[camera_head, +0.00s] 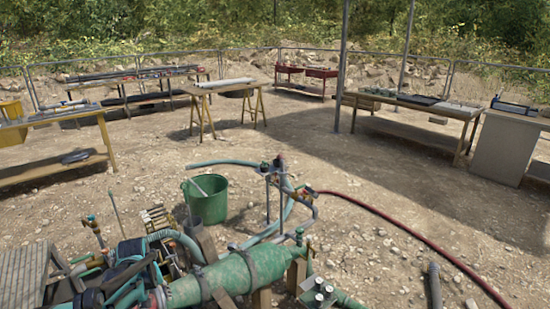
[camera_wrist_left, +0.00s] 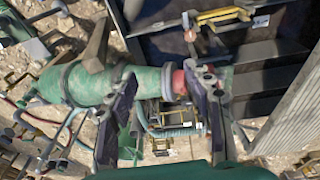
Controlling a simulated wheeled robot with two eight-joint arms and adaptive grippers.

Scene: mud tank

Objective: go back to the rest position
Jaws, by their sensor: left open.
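My left gripper (camera_wrist_left: 162,78) shows in the left wrist view with its two dark fingers spread apart. It is open, and nothing is clearly held between the fingers. Beyond the fingertips lies a green pump body (camera_wrist_left: 90,84) with a red collar (camera_wrist_left: 180,82); I cannot tell whether the fingers touch it. In the head view the green pump (camera_head: 235,275) lies at the bottom middle. Dark and teal parts crowd the lower left there, and I cannot clearly pick out my left gripper among them. My right gripper is in neither view.
A green bucket (camera_head: 206,200) stands behind the pump. A valve stand (camera_head: 268,190) carries hoses, and a red hose (camera_head: 400,225) runs across the stony ground to the right. A slatted grey panel (camera_head: 22,277) is at the lower left. Work tables, including a yellow-legged one (camera_head: 225,90), stand farther back.

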